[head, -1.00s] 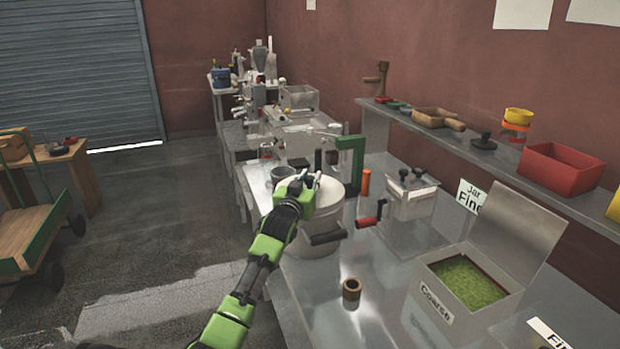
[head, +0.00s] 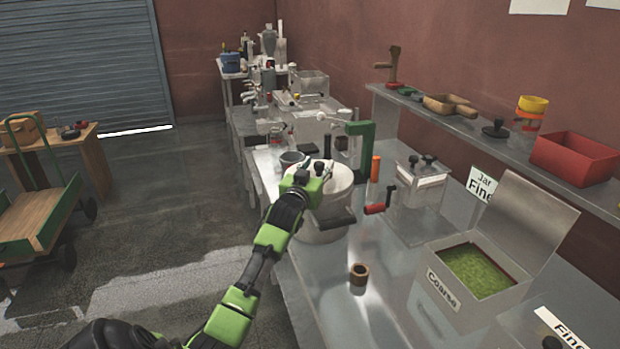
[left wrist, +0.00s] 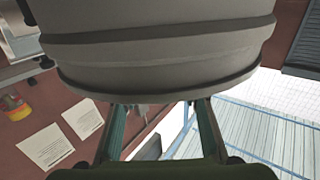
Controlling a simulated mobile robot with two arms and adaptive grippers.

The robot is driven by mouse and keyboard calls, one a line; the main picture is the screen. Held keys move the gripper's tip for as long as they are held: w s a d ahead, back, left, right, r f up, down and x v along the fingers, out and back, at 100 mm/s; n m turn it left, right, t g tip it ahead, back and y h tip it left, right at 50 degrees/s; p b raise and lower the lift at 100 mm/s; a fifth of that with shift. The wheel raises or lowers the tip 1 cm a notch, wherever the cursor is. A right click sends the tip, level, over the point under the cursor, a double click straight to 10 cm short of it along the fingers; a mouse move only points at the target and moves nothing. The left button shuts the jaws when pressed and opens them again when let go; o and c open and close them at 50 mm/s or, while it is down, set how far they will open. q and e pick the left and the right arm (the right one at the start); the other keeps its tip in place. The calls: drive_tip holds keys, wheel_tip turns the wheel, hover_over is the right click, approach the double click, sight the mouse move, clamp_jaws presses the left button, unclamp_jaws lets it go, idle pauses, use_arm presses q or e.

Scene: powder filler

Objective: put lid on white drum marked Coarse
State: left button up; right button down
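A round white drum (head: 338,190) stands on the bench, with a pale round top. My left gripper (head: 318,170) is at the near left edge of its top. In the left wrist view a big grey ridged round body (left wrist: 160,45) fills the top and hides the tips of my left fingers (left wrist: 160,115). The fingers are wide apart, with nothing seen clamped between them. I cannot tell whether they touch the drum. The word Coarse is on a square white box (head: 458,300) of green powder with a raised lid (head: 527,215). My right gripper is out of view.
A green-columned device (head: 362,150) stands just behind the drum. A dark bar (head: 335,221) juts at the drum's front, and a red-handled crank (head: 376,208) is to its right. A brown ring (head: 358,274) lies on the bench (head: 325,300). Bare bench surrounds the ring.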

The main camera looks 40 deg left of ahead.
use_arm(q)
drive_tip(key=v, duration=1)
drive_tip(key=shift+s, duration=0.15)
